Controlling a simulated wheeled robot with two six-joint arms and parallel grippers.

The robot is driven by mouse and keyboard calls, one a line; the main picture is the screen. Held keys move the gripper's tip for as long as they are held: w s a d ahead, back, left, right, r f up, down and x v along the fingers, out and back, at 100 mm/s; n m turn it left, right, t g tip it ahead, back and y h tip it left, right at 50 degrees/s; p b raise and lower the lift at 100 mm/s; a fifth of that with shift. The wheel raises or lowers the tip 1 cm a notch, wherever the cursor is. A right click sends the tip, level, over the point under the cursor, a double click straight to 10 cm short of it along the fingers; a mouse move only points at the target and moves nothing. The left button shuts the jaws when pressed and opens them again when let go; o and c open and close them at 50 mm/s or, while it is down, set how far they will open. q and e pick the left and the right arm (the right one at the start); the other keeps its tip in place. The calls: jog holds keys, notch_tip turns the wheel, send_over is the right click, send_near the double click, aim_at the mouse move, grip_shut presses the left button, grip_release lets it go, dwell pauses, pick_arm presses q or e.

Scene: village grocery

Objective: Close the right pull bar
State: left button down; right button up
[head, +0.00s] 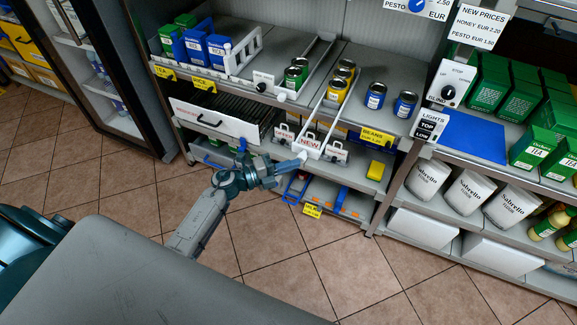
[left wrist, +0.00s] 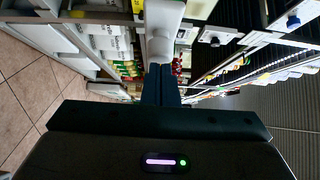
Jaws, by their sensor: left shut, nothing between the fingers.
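Another pull bar's knob (head: 281,97), to the left, lies close to the shelf edge. My right gripper is not in view.
Blue and yellow cans (head: 375,95) stand on the upper shelf. A white drawer front (head: 206,119) is at left. The tiled floor (head: 290,265) in front is clear.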

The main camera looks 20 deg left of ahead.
aim_at(310, 119)
pick_arm(q)
jog(key=w+b, duration=0.2)
jog(key=w, duration=0.3)
jog(key=w+b, duration=0.2)
jog(key=w, duration=0.3)
jog(key=w+b, duration=0.2)
jog(key=w, duration=0.3)
jog(key=shift+w+d+f, duration=0.15)
jog(key=shift+d, duration=0.1)
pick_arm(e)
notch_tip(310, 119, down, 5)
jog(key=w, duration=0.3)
pick_arm(q)
jog(key=w+b, duration=0.2)
jog(key=w, duration=0.1)
jog(key=shift+w+b, duration=0.15)
jog(key=shift+b, duration=0.15)
jog(key=w+b, duration=0.2)
jog(key=w, duration=0.1)
jog(key=shift+w+d, duration=0.1)
jog(key=shift+w, duration=0.2)
jog(key=shift+w+r, duration=0.2)
jog(key=shift+r, duration=0.25)
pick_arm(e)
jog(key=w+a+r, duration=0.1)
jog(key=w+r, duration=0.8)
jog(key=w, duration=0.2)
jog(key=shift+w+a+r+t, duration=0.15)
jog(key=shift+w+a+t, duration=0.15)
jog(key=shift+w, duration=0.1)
